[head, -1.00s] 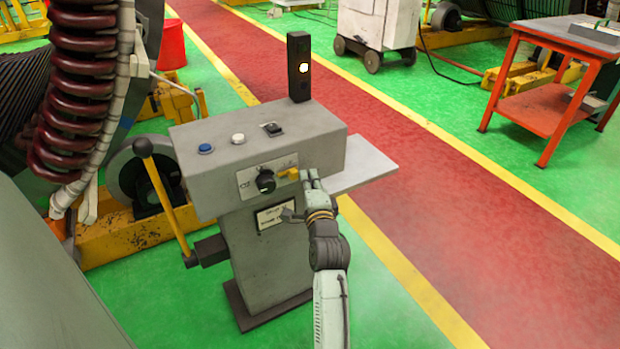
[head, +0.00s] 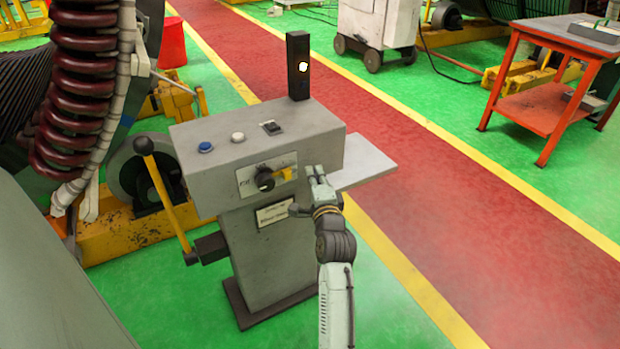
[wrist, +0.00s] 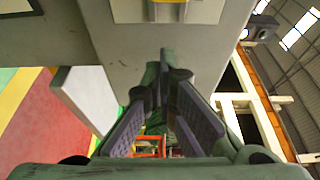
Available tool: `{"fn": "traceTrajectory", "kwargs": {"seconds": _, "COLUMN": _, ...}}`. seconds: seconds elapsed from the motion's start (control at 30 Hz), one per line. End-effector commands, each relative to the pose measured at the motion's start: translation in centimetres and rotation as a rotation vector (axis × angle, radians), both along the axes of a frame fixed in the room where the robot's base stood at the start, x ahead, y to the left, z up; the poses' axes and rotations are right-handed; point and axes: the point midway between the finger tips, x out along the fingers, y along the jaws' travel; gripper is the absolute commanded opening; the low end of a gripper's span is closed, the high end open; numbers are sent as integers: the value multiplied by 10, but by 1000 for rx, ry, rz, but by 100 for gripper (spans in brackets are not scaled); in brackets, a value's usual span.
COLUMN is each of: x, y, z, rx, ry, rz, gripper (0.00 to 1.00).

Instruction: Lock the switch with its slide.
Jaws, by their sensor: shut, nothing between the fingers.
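The black rotary switch (head: 265,179) sits on a pale plate (head: 246,187) on the front of the grey control box. The yellow slide (head: 284,173) is just right of the switch, with its left end up against or very near the knob. Its exact engagement is too small to tell. In the wrist view, only the plate's lower part (wrist: 205,13) and a bit of yellow show at the top edge. My gripper (head: 316,172) is right of the slide, apart from it. Its fingers (wrist: 164,62) are closed together at the tips, with nothing held.
The box top carries a blue button (head: 205,147), a white button (head: 238,137), a black rocker (head: 271,128) and a dark post with a lit lamp (head: 299,67). A lever with a black knob (head: 143,146) stands at left. A grey side shelf (head: 362,165) juts out right, behind my gripper.

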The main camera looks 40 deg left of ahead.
Motion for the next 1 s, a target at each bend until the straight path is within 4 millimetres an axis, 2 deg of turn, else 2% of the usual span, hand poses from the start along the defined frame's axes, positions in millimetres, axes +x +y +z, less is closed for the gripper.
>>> {"fn": "traceTrajectory", "kwargs": {"seconds": 0.03, "x": -11, "y": -11, "z": -5, "rx": 1, "ry": 1, "rz": 0, "gripper": 0}}
{"fn": "traceTrajectory", "kwargs": {"seconds": 0.2, "x": -37, "y": -42, "z": -4, "rx": 1, "ry": 1, "rz": -2, "gripper": 0}}
{"fn": "traceTrajectory", "kwargs": {"seconds": 0.4, "x": -59, "y": -66, "z": -2, "rx": 1, "ry": 1, "rz": -2, "gripper": 0}}
{"fn": "traceTrajectory", "kwargs": {"seconds": 0.6, "x": -66, "y": -75, "z": 0, "rx": 1, "ry": 0, "rz": -2, "gripper": 0}}
{"fn": "traceTrajectory", "kwargs": {"seconds": 1.0, "x": -66, "y": -75, "z": 0, "rx": 1, "ry": -1, "rz": -2, "gripper": 0}}
